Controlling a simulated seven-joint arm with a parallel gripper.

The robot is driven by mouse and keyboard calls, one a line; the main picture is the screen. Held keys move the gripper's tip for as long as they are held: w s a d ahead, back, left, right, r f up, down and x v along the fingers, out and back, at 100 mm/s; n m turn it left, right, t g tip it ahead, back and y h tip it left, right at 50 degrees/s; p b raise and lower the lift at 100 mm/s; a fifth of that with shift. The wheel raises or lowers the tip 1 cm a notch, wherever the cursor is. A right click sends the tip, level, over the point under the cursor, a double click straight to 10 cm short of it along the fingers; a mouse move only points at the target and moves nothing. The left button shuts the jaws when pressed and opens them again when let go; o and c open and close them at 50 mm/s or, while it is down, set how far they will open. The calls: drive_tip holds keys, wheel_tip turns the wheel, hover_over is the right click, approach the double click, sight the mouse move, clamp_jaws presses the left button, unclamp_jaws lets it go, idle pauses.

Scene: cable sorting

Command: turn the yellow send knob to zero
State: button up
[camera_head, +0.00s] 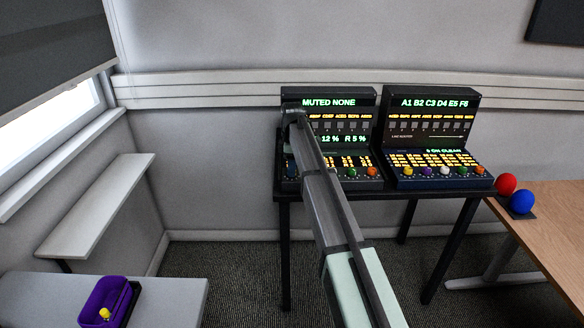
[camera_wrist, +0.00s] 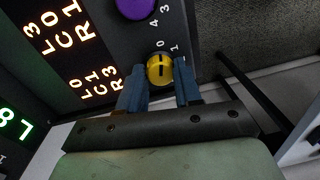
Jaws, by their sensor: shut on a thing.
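The yellow send knob (camera_wrist: 160,69) is on the console's dark panel in the wrist view, with small numbers around it. A dark pointer mark shows on its face. My gripper (camera_wrist: 161,84) has its two blue fingers on either side of the knob and is shut on it. In the head view my arm reaches to the left console (camera_head: 326,100) and hides the knob on it. Whether the pointer sits exactly at the 0 is too small to tell.
A purple knob (camera_wrist: 135,8) is close beside the yellow one. A second console (camera_head: 432,115) stands to the right on the same dark table. Red (camera_head: 506,184) and blue (camera_head: 522,201) balls are at the wooden table's edge. A purple bin (camera_head: 92,316) stands lower left.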

idle(0.3)
drive_tip(key=o, duration=0.8)
drive_tip(key=shift+c, duration=0.2)
wheel_tip(320, 180, up, 14)
drive_tip(key=shift+w, duration=0.35)
drive_tip(key=shift+f, duration=0.1)
